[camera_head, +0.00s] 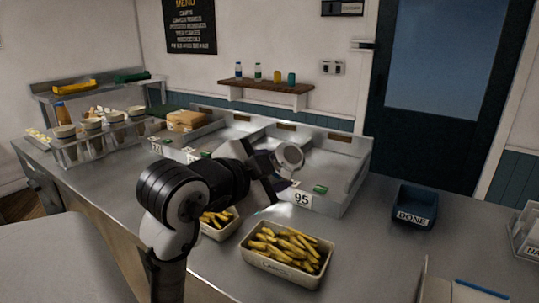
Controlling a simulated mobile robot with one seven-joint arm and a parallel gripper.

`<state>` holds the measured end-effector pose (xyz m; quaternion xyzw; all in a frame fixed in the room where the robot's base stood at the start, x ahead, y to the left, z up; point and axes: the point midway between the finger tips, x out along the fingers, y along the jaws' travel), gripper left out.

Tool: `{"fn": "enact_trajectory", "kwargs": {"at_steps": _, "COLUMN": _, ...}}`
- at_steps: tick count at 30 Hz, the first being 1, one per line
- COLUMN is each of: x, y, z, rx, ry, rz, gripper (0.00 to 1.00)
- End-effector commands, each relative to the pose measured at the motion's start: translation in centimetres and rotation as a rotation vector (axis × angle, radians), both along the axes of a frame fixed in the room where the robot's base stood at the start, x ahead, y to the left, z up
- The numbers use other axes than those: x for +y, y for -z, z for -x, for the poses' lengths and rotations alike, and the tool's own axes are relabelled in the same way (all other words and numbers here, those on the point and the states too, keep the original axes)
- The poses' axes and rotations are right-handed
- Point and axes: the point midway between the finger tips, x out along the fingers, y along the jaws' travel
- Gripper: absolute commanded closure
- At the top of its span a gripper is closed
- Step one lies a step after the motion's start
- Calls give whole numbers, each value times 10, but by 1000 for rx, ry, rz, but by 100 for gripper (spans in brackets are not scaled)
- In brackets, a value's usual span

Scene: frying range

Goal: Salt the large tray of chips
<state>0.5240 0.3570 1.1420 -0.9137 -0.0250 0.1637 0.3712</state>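A large pale tray (250,255) heaped with yellow chips (288,243) stands on the steel counter at the front centre; the writing on its front is too small to read surely. A smaller tray of chips (218,222) stands behind it to the left, partly hidden by my arm. My gripper (274,172) is above and behind the large tray, apart from it. It appears shut on a round-ended grey metal shaker (290,155), which is tilted with its round end towards the camera. My wrist hides part of the grip.
A steel bay marked 95 (345,185) is behind the large tray. A blue DONE bin (413,208) stands to the right, with bare counter between. A rack of cups (95,140) is at the left, and a blue pen (482,288) lies at the lower right.

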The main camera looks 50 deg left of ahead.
Motion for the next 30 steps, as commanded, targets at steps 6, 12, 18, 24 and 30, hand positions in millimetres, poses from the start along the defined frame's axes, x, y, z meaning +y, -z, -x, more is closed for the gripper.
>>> {"fn": "enact_trajectory", "kwargs": {"at_steps": 6, "x": -9, "y": -15, "z": 1, "rx": 18, "ry": -1, "rz": 170, "gripper": 93}}
{"fn": "enact_trajectory", "kwargs": {"at_steps": 12, "x": -16, "y": -21, "z": 2, "rx": 35, "ry": -1, "rz": 329, "gripper": 93}}
{"fn": "enact_trajectory", "kwargs": {"at_steps": 18, "x": -24, "y": -28, "z": 3, "rx": 51, "ry": -1, "rz": 487, "gripper": 93}}
{"fn": "enact_trajectory", "kwargs": {"at_steps": 24, "x": -32, "y": -32, "z": 4, "rx": 67, "ry": -1, "rz": 634, "gripper": 93}}
{"fn": "enact_trajectory", "kwargs": {"at_steps": 30, "x": -37, "y": -33, "z": 4, "rx": 77, "ry": 0, "rz": 726, "gripper": 93}}
